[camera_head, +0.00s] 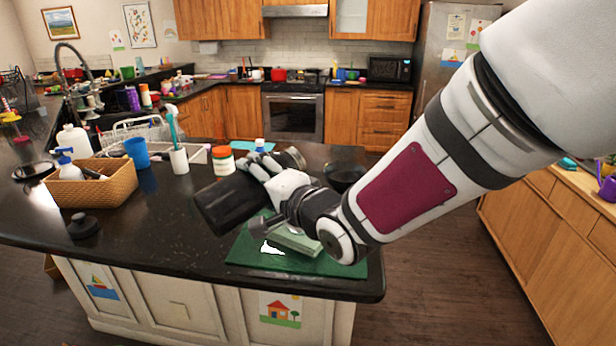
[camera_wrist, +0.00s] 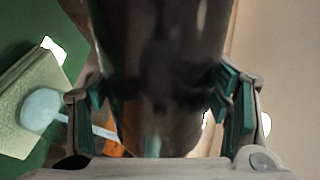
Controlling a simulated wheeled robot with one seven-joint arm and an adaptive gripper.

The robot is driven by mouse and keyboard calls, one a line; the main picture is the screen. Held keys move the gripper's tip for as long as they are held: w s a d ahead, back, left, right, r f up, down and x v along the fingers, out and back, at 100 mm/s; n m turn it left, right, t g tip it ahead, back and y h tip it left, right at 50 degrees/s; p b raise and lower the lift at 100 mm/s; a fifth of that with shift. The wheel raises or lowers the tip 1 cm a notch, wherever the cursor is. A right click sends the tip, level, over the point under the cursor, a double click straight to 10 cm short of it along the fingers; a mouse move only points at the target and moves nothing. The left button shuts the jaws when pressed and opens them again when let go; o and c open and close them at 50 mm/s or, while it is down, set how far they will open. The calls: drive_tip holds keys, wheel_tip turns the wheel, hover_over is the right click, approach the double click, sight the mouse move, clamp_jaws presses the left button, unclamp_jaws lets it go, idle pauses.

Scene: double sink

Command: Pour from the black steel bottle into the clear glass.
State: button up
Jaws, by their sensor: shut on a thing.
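The black steel bottle (camera_head: 222,206) is held above the counter, tilted over to nearly lying flat. Its wider end points to the lower left in the head view. My gripper (camera_head: 264,176) is shut around the bottle's body. In the wrist view the dark bottle (camera_wrist: 155,45) fills the middle, with a finger of my gripper (camera_wrist: 158,88) on each side. I cannot make out the clear glass in either view. Whether any liquid is leaving the bottle cannot be seen.

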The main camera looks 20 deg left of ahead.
drive_tip(key=shift+w+r+m, duration=0.1)
drive_tip(key=shift+r+m, duration=0.2)
idle(1.1)
drive_tip(key=shift+f+b, duration=0.15)
drive_tip(key=shift+b, duration=0.35)
idle(0.8)
drive_tip(key=shift+f+n+b, duration=0.65)
drive_tip(key=shift+f+n, duration=0.05)
drive_tip(key=shift+f, duration=0.15)
drive_tip(key=shift+f+n+t+b, duration=0.55)
drive_tip(key=shift+f+n, duration=0.25)
drive_tip(key=shift+n, duration=0.4)
drive_tip(key=shift+r+n, duration=0.9)
wheel_tip(320, 180, up, 4)
drive_tip(key=n, duration=0.2)
drive_tip(key=n+t+p, duration=0.1)
drive_tip(key=n, duration=0.1)
drive_tip(key=shift+f+t, duration=0.2)
drive_tip(key=shift+t, duration=0.05)
drive_tip(key=shift+r+n+t+p, duration=0.45)
drive_tip(key=shift+r+n, duration=1.4)
drive_tip(key=shift+n, duration=0.55)
